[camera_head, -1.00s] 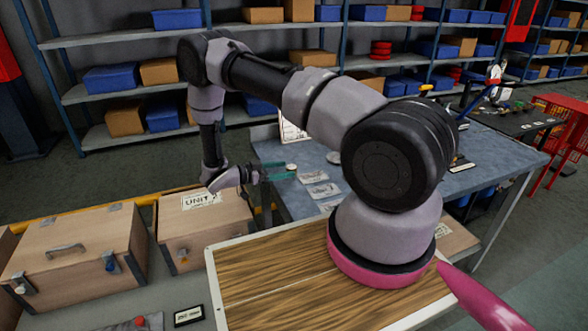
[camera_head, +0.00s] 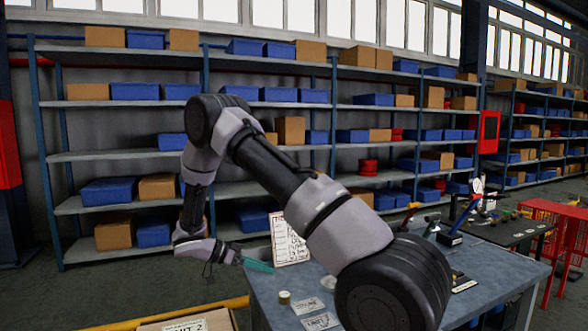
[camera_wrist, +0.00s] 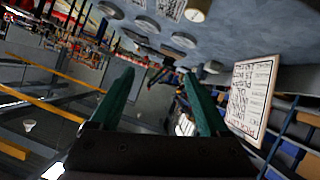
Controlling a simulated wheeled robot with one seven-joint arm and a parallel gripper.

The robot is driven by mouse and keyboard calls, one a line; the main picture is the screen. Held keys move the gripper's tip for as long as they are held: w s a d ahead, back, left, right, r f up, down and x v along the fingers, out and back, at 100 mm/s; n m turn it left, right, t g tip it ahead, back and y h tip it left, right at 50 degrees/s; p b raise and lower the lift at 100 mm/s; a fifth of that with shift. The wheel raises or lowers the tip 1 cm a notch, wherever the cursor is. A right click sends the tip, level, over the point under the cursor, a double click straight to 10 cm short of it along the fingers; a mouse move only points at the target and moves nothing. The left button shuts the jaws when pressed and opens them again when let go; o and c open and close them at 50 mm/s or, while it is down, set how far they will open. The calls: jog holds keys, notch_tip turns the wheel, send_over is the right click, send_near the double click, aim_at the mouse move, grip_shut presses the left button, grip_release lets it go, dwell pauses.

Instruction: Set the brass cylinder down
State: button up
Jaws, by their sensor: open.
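The brass cylinder (camera_head: 284,297) stands upright on the blue-grey table (camera_head: 492,266), near its left edge. It also shows at the top edge of the wrist view (camera_wrist: 198,11), partly cut off. My gripper (camera_head: 258,265) has green fingers and is above and to the left of the cylinder in the head view, apart from it. In the wrist view my gripper (camera_wrist: 157,78) is open, with nothing held between its fingers.
A white printed sheet (camera_head: 290,238) stands upright at the table's back edge, close to my fingers. Paper labels (camera_head: 308,306) lie beside the cylinder. Several round discs (camera_wrist: 146,24) lie on the table. Shelves with boxes stand behind. A wooden case (camera_head: 190,322) is at the lower left.

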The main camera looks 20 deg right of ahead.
jog(key=s+d+r+n+t+y, duration=0.15)
jog(key=s+r+y, duration=0.35)
jog(key=r, duration=0.6)
jog(key=s+d+r+n+g+y, duration=0.1)
jog(key=s+r+n+y, duration=0.3)
jog(key=r, duration=0.7)
jog(key=s+a+r+n+t+y, duration=0.1)
jog(key=s+r+n+t+y, duration=0.4)
jog(key=s+r+t, duration=0.3)
jog(key=s+r+n, duration=0.1)
jog(key=s+r, duration=0.3)
jog(key=s, duration=0.2)
jog(key=shift+a+r, duration=0.15)
jog(key=shift+a, duration=0.2)
jog(key=shift+o, duration=0.5)
jog(key=shift+s+a+r+t+y, duration=0.1)
jog(key=shift+s+r+t+y, duration=0.2)
jog(key=shift+s, duration=0.2)
jog(key=m+g+h, duration=0.2)
jog(key=m+g, duration=0.5)
jog(key=m, duration=0.1)
send_over(284, 294)
notch_tip(284, 294, down, 41)
jog(key=shift+s+r, duration=0.15)
jog(key=shift+r, duration=0.05)
jog(key=f, duration=0.5)
jog(key=shift+w+f, duration=0.25)
jog(key=shift+f, duration=0.1)
grip_shut()
